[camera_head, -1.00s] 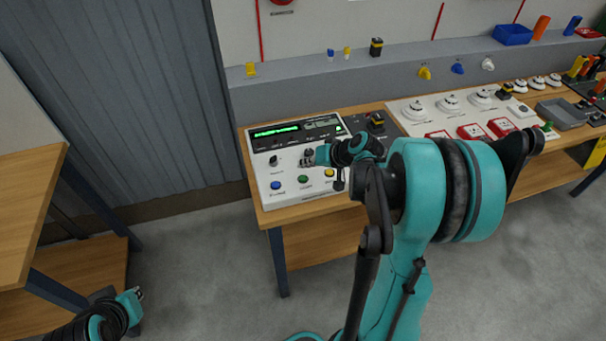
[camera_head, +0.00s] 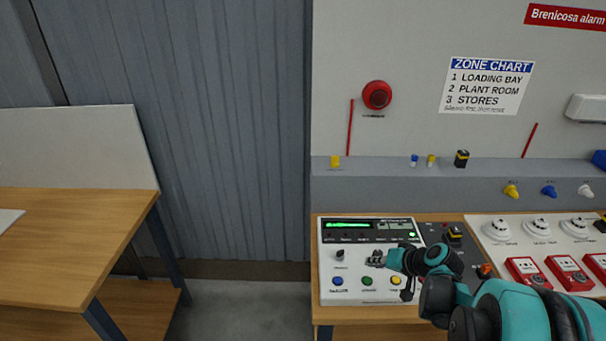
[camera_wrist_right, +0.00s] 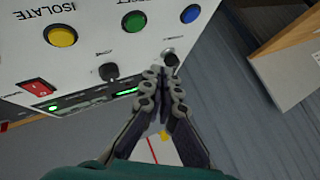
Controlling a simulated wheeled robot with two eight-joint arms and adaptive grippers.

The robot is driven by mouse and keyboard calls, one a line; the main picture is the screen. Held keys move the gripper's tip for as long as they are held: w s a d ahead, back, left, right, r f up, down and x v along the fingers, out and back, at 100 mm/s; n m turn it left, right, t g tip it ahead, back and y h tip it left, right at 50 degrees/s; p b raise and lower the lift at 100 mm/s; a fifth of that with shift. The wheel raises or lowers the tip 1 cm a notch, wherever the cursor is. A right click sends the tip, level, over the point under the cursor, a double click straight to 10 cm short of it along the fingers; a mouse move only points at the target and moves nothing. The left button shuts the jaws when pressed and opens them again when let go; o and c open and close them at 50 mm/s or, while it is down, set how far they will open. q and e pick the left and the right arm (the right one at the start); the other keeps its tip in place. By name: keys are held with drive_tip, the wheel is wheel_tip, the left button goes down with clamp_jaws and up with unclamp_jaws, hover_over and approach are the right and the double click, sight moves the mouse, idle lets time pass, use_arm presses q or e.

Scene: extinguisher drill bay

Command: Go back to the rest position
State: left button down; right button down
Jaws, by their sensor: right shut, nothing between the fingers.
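My right gripper (camera_head: 376,259) is shut and empty over the face of the white alarm panel (camera_head: 330,296), just above its row of buttons. The panel has a blue button (camera_head: 338,281), a green button (camera_head: 367,281) and a yellow button (camera_head: 396,281), and a lit green display (camera_head: 347,225). My left gripper is out of view.
The panel stands on a wooden bench (camera_head: 345,331) beside white detectors (camera_head: 538,228) and red call points (camera_head: 567,270). A grey ledge (camera_head: 385,187) runs behind. Another wooden table (camera_head: 75,230) is at left, with open floor (camera_head: 235,305) between.

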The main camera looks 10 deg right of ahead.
drive_tip(key=s+a+r+n+h+b, duration=0.1)
drive_tip(key=s+a+n, duration=0.1)
drive_tip(key=s+a, duration=0.6)
drive_tip(key=s+a+r+n+g+h+b, duration=0.1)
drive_tip(key=s+a+n+h+b, duration=0.1)
drive_tip(key=s+a, duration=0.5)
drive_tip(key=s, duration=0.3)
drive_tip(key=shift+a+n, duration=0.3)
drive_tip(key=shift+a, duration=0.1)
drive_tip(key=shift+s, duration=0.1)
idle(0.7)
